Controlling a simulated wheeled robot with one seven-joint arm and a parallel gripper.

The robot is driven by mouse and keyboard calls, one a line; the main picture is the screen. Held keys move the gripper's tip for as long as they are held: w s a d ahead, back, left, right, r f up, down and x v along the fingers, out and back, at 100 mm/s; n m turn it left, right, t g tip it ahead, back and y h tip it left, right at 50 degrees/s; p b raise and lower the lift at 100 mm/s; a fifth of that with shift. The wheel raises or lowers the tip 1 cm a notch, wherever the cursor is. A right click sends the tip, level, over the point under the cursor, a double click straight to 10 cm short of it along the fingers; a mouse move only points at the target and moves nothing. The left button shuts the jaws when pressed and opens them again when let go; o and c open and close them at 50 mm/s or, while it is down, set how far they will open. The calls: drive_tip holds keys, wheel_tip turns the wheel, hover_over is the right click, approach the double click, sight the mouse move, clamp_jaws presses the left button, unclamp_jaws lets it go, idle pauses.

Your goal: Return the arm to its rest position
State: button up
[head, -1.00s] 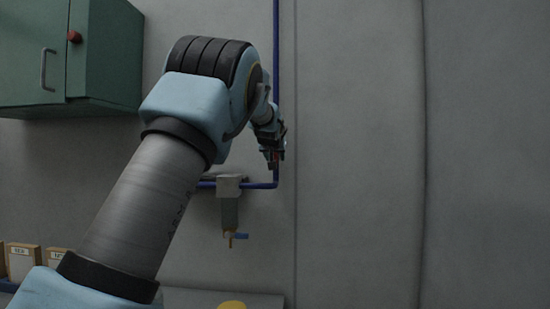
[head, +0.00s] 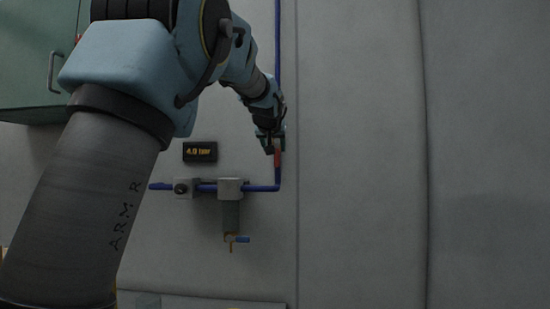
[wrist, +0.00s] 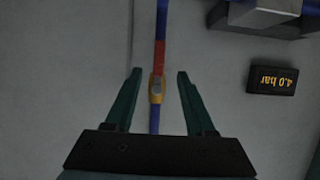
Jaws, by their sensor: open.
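My gripper (head: 273,145) is in front of the wall, close to the vertical blue pipe, in the head view. In the wrist view my gripper (wrist: 154,92) is open, with one green finger on each side of the pipe (wrist: 161,25). A yellow fitting (wrist: 156,88) with a grey centre lies between the fingers, with a red section (wrist: 159,57) beside it. Neither finger appears to touch them. The red section also shows just below the gripper in the head view (head: 277,159); the yellow fitting is hidden there.
A display (head: 200,152) reading 4.0 bar is on the wall. A green cabinet (head: 28,75) is at upper left. The wall at right is bare.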

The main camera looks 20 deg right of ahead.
drive_tip(key=shift+s+a+r, duration=0.1)
drive_tip(key=shift+s, duration=0.05)
idle(0.3)
drive_tip(key=s+a+f+n+g+y, duration=0.1)
drive_tip(key=a+f+g+y, duration=0.1)
drive_tip(key=a+f, duration=0.8)
drive_tip(key=s+a+f+n+g+y, duration=0.1)
drive_tip(key=s+a+f+g+y, duration=0.1)
drive_tip(key=a+f, duration=0.9)
drive_tip(key=s+a+f+g, duration=0.2)
drive_tip(key=s+a+f, duration=0.2)
drive_tip(key=s+f, duration=0.3)
drive_tip(key=s+a+f+n+g+y, duration=0.1)
drive_tip(key=s+a+f+g, duration=0.1)
drive_tip(key=s+a+f, duration=0.3)
drive_tip(key=s+a+f+n+g, duration=0.1)
drive_tip(key=s+a+f, duration=0.3)
drive_tip(key=s+f, duration=0.5)
drive_tip(key=s+g, duration=0.1)
drive_tip(key=s, duration=0.2)
drive_tip(key=shift+a+f+g, duration=0.25)
drive_tip(key=shift+a+g, duration=0.05)
